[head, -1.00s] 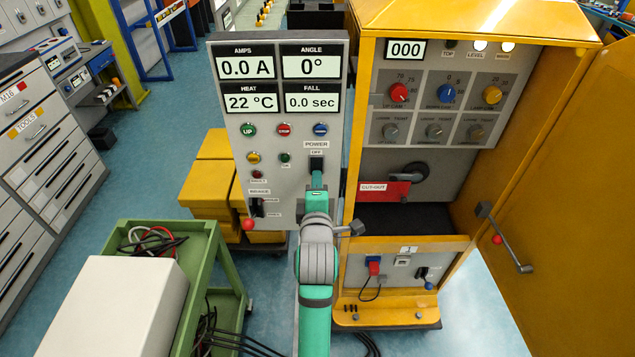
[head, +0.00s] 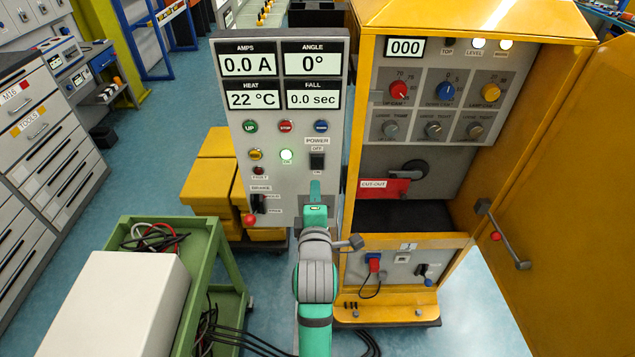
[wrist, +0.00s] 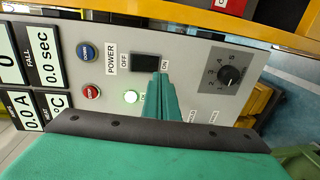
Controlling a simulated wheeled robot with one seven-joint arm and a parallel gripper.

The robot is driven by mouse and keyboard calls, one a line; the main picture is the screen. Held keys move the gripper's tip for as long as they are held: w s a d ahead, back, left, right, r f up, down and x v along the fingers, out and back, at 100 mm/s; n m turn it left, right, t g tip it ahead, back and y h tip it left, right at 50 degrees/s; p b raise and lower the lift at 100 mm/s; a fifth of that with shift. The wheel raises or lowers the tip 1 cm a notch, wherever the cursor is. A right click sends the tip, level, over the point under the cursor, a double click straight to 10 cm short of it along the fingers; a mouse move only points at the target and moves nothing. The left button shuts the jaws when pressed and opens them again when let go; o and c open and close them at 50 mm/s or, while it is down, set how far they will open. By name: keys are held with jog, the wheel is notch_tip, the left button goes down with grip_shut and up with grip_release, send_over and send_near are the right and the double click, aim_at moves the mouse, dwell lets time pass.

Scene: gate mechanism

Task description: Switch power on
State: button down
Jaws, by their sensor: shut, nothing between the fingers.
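The black power switch (head: 317,160) sits on the grey control panel (head: 275,185), under the POWER and OFF labels. It also shows in the wrist view (wrist: 145,62), with OFF at one end and ON at the other. The ON indicator lamp (head: 287,155) glows green-white; it is lit in the wrist view (wrist: 131,96) too. My gripper (head: 315,186) is just below the switch, its fingers closed and empty. In the wrist view my fingertips (wrist: 160,78) reach the ON end of the switch; I cannot tell whether they touch it.
A yellow cabinet (head: 358,75) with an open door (head: 560,170) stands right of the panel. A green cart (head: 215,250) with a white box (head: 120,300) is at the lower left. Blue floor lies clear between the cart and the drawers at left.

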jog(key=s+f, duration=0.1)
jog(key=s, duration=0.8)
jog(key=shift+f, duration=0.15)
jog(key=shift+s+a, duration=0.1)
jog(key=s+d+f+m, duration=0.1)
jog(key=s+f+m, duration=0.7)
jog(key=s+f, duration=0.6)
jog(key=s+f+m+g, duration=0.1)
jog(key=s+m, duration=0.9)
jog(key=s, duration=1.1)
jog(key=shift+a+f, duration=0.25)
jog(key=shift+a, duration=0.05)
